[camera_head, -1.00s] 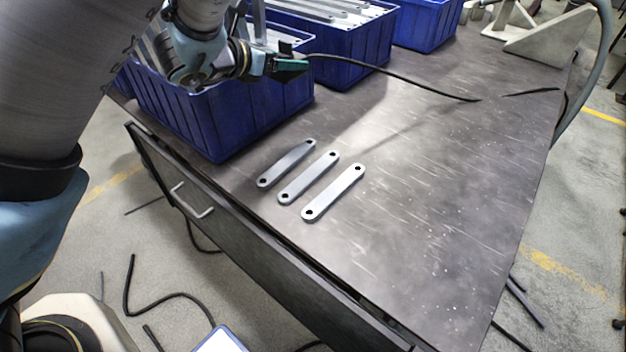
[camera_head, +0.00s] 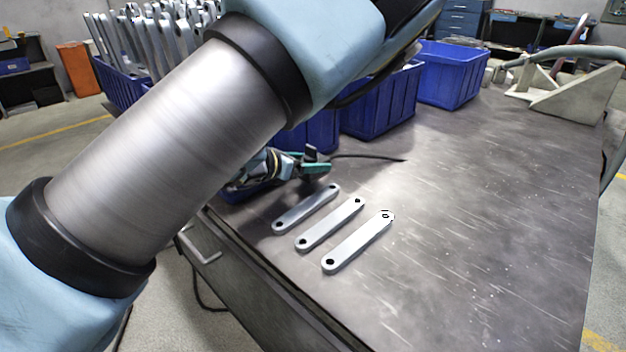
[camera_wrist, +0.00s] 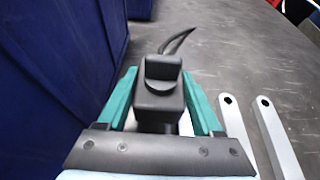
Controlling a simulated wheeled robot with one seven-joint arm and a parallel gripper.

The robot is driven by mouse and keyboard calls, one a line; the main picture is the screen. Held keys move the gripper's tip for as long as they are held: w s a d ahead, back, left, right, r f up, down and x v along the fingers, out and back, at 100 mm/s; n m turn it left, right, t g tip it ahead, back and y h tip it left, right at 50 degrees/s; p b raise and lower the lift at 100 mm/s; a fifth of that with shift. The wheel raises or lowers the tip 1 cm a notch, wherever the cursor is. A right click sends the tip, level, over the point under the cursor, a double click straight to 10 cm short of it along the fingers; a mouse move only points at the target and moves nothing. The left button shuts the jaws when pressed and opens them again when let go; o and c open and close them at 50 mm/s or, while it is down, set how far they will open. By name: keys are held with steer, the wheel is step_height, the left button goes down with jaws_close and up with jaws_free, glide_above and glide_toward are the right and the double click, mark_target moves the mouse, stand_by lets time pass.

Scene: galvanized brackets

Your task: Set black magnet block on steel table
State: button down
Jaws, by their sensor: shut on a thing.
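The black magnet block (camera_wrist: 162,100) sits between the teal fingers of my gripper (camera_wrist: 162,110) in the wrist view. The fingers are shut on its two sides. In the head view, my gripper (camera_head: 312,168) is low by the blue bins, left of and beyond the three brackets, and the top of the block (camera_head: 311,152) shows above the fingers. The steel table (camera_head: 480,190) is dark and scratched. I cannot tell whether the block touches it; its underside is hidden.
Three flat galvanized brackets (camera_head: 358,241) lie side by side near the table's front edge. Blue bins (camera_head: 380,105) line the back left, and one blue bin wall (camera_wrist: 50,80) rises close on the left.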

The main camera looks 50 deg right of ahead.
steer(key=shift+f, duration=1.8)
steer(key=shift+f, duration=0.1)
steer(key=shift+c, duration=0.2)
jaws_free()
steer(key=shift+f, duration=0.1)
